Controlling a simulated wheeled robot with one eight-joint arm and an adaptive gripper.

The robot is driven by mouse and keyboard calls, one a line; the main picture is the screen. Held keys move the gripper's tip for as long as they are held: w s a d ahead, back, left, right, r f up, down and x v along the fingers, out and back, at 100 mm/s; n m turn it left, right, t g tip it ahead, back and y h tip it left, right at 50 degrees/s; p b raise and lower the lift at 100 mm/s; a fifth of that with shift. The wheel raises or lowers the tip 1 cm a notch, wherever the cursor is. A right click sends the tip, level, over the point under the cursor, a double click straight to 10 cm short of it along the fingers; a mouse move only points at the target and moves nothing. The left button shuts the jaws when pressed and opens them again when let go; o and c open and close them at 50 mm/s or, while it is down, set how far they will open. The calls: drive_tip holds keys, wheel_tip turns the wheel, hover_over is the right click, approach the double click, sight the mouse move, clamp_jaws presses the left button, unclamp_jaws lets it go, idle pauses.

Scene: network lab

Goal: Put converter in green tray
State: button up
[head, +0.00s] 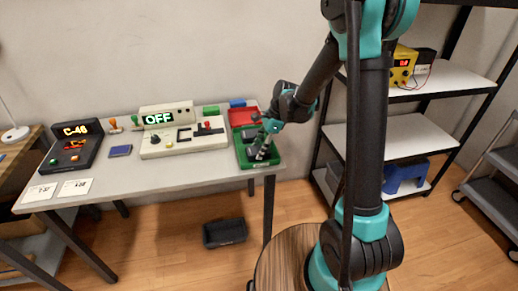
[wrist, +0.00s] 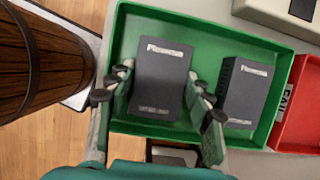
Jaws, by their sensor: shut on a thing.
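My gripper (wrist: 162,95) is shut on a dark grey converter (wrist: 161,65) with white lettering, gripping it by its two sides. The held converter is over the left part of the green tray (wrist: 210,48); I cannot tell whether it touches the tray floor. A second, similar dark box (wrist: 243,92) lies in the right part of that tray. In the head view, my gripper (head: 266,142) reaches down over the green tray (head: 262,164) at the table's right end, partly hiding what is in it.
A red tray (head: 242,117) adjoins the green tray, marked FAIL in the wrist view (wrist: 297,118). Left of them stands a white test panel (head: 185,140) reading OFF. A black display unit (head: 73,146) is farther left. A dark bin (head: 225,233) is on the floor.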

drive_tip(key=shift+f, duration=0.15)
drive_tip(key=o, duration=1.4)
drive_tip(key=v, duration=1.2)
drive_tip(key=s+d+f+n+t+h, duration=0.1)
drive_tip(key=s+d+f+n, duration=0.1)
drive_tip(key=s+d+n, duration=0.3)
drive_tip(key=s+d+f+n+t+h, duration=0.2)
drive_tip(key=s+d+f+n, duration=0.1)
drive_tip(key=s+d+n, duration=0.2)
drive_tip(key=s+d+f+n+t+h, duration=0.1)
drive_tip(key=s+d+f+n+t, duration=0.1)
drive_tip(key=s+d, duration=0.6)
drive_tip(key=shift+s+d+f+n, duration=0.25)
drive_tip(key=shift+f+n, duration=0.1)
drive_tip(key=shift+n, duration=0.35)
drive_tip(key=shift+s+d+f+n, duration=0.15)
drive_tip(key=shift+s+f+n, duration=0.2)
drive_tip(key=shift+n, duration=0.35)
drive_tip(key=shift+w, duration=0.15)
